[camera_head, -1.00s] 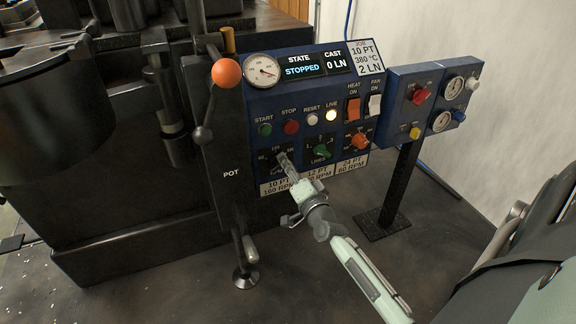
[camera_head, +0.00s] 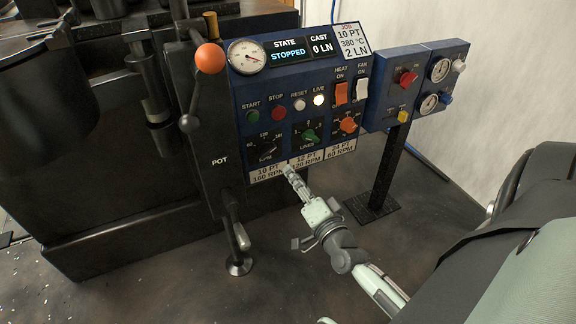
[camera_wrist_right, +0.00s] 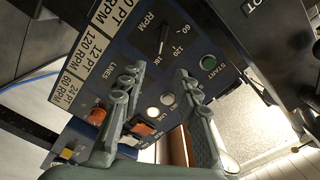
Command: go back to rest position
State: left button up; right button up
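My right gripper (camera_head: 287,168) is in front of the lower edge of the blue control panel (camera_head: 240,98), by the white speed labels (camera_head: 305,162). In the right wrist view its two fingers (camera_wrist_right: 155,78) are apart with nothing held between them. The black RPM knob (camera_head: 264,149) is uncovered, up and left of the fingertips; it also shows in the wrist view (camera_wrist_right: 163,42). The green LINES knob (camera_head: 309,136) is above the fingertips. The display (camera_head: 290,52) reads STOPPED and 0 LN. My left gripper is out of view.
A lever with an orange ball (camera_head: 209,58) stands left of the panel, beside the dark machine (camera_head: 110,190). A smaller blue switch box (camera_head: 387,116) on a black post (camera_head: 391,170) stands to the right. Open floor (camera_head: 170,285) lies below.

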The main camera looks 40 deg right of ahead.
jog(key=shift+s+a, duration=0.1)
jog(key=shift+s, duration=0.25)
dwell(0.3)
jog(key=s+a+f+n+g+y+p, duration=0.35)
jog(key=a+f+n+g+y, duration=0.3)
jog(key=a+f+n, duration=0.45)
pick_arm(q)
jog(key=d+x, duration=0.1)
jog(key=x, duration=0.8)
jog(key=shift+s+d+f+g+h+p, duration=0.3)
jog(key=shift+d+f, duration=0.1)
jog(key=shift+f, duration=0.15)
pick_arm(e)
jog(key=s+d+f+n+g+h, duration=0.1)
jog(key=s+f+n+g, duration=0.1)
jog(key=s+g, duration=0.2)
jog(key=s+d+f+n+g+h, duration=0.1)
jog(key=s+n+g+h, duration=0.1)
jog(key=s, duration=0.6)
jog(key=shift+f+n+g, duration=0.4)
jog(key=shift+n+g, duration=0.3)
jog(key=shift+g, duration=0.25)
jog(key=shift+h, duration=0.25)
